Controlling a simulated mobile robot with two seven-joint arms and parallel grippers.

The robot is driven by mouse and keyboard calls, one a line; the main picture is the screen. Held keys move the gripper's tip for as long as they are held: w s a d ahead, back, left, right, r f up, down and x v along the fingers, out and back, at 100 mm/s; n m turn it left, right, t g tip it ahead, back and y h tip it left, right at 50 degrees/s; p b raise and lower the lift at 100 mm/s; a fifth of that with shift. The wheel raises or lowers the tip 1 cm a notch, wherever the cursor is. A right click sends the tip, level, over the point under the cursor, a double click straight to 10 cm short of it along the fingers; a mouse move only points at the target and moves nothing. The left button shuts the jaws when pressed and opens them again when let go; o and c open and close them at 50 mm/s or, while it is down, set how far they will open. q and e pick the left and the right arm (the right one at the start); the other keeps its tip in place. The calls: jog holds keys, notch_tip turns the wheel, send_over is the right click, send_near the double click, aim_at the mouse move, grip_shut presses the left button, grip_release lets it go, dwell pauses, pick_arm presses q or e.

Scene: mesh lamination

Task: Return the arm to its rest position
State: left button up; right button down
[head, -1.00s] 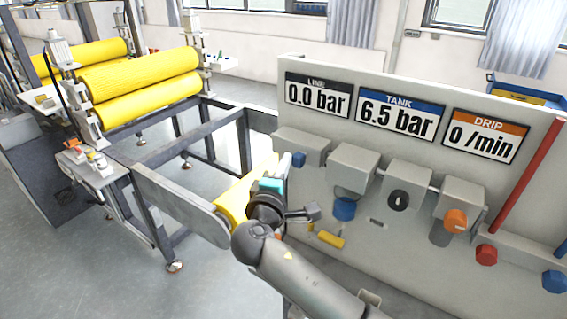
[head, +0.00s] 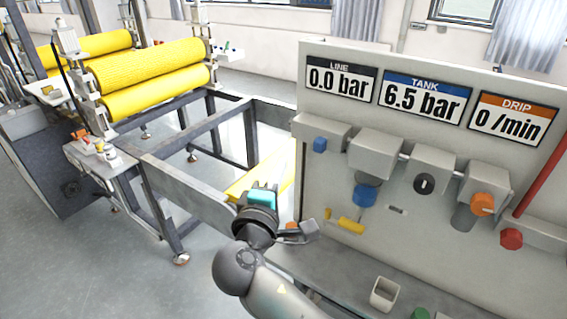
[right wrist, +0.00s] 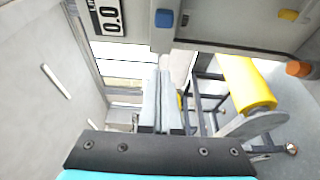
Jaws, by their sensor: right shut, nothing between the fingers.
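My right arm comes in from the bottom of the head view. Its gripper (head: 263,187), with a teal part at its base, points away from me, in front of the yellow sheet on the low frame and left of the valve panel (head: 400,240). In the right wrist view the gripper's two grey fingers (right wrist: 163,88) lie together, with nothing between them. My left gripper is not in view.
The panel shows LINE 0.0 bar, TANK 6.5 bar and DRIP 0 /min. It carries a blue knob (head: 364,196), a black knob (head: 424,184), an orange knob (head: 482,204) and a yellow lever (head: 350,226). Yellow rollers (head: 150,75) stand at the left. Grey floor (head: 90,270) is open at lower left.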

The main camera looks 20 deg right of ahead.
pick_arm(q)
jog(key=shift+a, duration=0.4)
pick_arm(e)
jog(key=shift+a, duration=0.1)
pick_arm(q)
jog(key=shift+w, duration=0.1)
